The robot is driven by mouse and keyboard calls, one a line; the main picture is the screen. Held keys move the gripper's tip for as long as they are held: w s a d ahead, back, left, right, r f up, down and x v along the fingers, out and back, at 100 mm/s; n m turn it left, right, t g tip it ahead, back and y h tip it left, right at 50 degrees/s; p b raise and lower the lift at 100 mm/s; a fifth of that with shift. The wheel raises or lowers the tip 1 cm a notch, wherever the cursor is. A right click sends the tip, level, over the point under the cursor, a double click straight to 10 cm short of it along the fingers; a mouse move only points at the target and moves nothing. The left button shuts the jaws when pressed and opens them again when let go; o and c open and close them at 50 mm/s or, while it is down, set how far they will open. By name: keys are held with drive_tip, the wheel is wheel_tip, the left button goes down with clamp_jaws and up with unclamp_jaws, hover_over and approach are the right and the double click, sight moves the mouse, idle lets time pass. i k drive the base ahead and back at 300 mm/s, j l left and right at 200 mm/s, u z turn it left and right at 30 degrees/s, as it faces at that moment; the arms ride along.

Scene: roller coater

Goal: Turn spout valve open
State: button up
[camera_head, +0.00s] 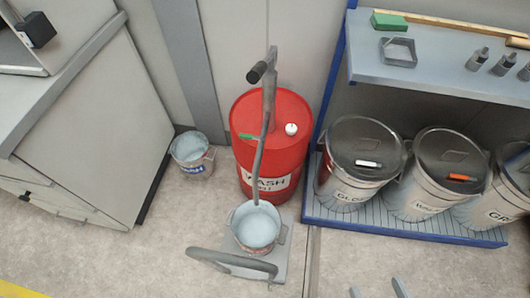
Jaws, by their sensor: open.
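A red drum (248,112) with a "WASH" label stands on the floor near the middle. A grey upright pipe (268,110) with a black-ended handle (257,72) rises in front of it, and its lower end reaches down to a bucket (257,226) of pale liquid. A small green piece (246,136) and a white cap (291,129) show at the drum's top. I cannot tell which part is the spout valve. My gripper (378,289) shows only as two separated fingertips at the bottom edge. It is open and empty, below and right of the bucket, well apart from the drum.
The bucket stands on a grey platform (286,264) with a curved grey bar (232,262). Several lidded pails stand on a blue-edged rack (400,230) at right, under a shelf (430,85). Another bucket (191,157) stands beside a grey cabinet (90,130).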

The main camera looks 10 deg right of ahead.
sight(246, 136)
drive_tip(key=i+l, duration=0.3)
drive_tip(key=l+u, duration=0.2)
drive_tip(key=u, duration=1.45)
drive_tip(key=i+l, duration=0.05)
